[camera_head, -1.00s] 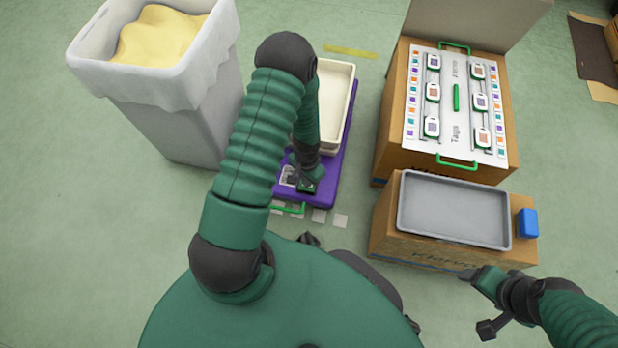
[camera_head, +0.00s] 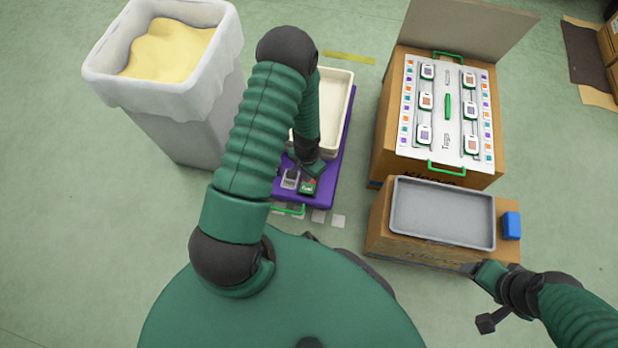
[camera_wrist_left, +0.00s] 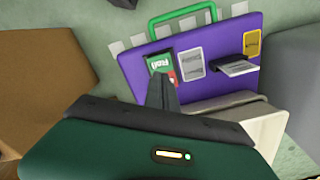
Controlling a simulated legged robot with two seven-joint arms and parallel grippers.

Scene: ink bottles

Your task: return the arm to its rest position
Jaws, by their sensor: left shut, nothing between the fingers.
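My left arm reaches down over the purple board (camera_head: 335,165). My left gripper (camera_head: 314,171) is shut and empty, just above the board's near end. In the left wrist view its closed fingers (camera_wrist_left: 161,88) point at a green and red packet (camera_wrist_left: 160,62) on the board. That packet also shows in the head view (camera_head: 309,187), beside a light grey item (camera_head: 290,179). Whether the fingertips touch the packet cannot be told. My right gripper (camera_head: 470,270) is at the lower right, by the low box's front edge; its jaw state is unclear.
A cream tray (camera_head: 345,95) stands on the board's far part. A lined bin (camera_head: 185,120) with yellow contents stands left. Right are a box with a tag panel (camera_head: 447,110) and a low box with a grey tray (camera_head: 442,212) and blue block (camera_head: 511,225).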

